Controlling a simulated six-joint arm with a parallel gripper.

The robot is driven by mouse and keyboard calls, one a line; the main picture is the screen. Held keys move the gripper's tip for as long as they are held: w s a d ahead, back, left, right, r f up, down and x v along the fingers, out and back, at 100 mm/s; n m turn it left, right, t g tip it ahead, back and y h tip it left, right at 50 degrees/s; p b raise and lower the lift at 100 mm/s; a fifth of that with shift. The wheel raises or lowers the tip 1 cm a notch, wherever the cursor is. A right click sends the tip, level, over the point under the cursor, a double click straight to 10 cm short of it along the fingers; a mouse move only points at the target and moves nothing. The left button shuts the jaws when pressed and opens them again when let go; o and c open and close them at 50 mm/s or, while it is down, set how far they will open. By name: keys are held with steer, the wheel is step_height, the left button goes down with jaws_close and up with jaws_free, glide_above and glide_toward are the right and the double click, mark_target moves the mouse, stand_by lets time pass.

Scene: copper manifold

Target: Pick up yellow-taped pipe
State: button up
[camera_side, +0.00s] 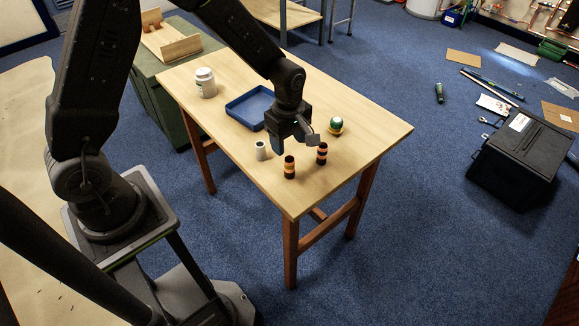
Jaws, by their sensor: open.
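Two short upright pipe pieces with dark and copper-orange bands stand near the table's front corner. One is the left banded piece (289,168) and the other is the right banded piece (322,153). I cannot tell at this size which one bears yellow tape. My gripper (295,146) is open, its fingers pointing down above and just behind the two pieces. It appears empty and apart from them. The fingertips overlap the area near the right piece in the picture.
The wooden table (376,133) also holds a small grey cylinder (261,151), a green round item (336,125) on a yellowish base, a blue tray (240,109) and a white jar (205,83). The table's right side is clear.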

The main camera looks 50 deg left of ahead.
mark_target(290, 159)
steer(key=f, duration=0.9)
steer(key=shift+w+f, duration=0.1)
steer(key=shift+w, duration=0.1)
steer(key=c, duration=1)
